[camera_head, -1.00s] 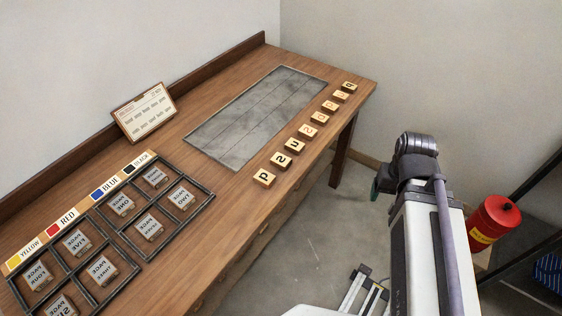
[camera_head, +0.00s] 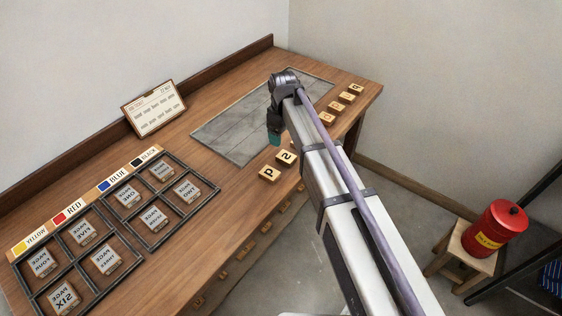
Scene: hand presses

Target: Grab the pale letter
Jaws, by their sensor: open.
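A row of square wooden letter tiles runs along the front of the bench. The near tile (camera_head: 269,174) bears a dark "p", and the tile behind it (camera_head: 287,157) a dark "s". Further tiles show past my arm, one with an orange-brown letter (camera_head: 327,118). Fainter orange letters are on the tiles beyond (camera_head: 347,97); which one is the pale letter I cannot tell. My arm hides the tiles mid-row. My gripper (camera_head: 274,137) hangs over the grey slab's right edge, just behind the "s" tile, open with nothing seen in it.
A grey slab (camera_head: 225,133) lies bare on the bench behind the tiles. A black-framed grid (camera_head: 150,245) of metal type blocks is at the left, with a colour-label strip (camera_head: 88,197). A framed card (camera_head: 153,108) leans at the back. A red canister (camera_head: 495,229) stands on a stool.

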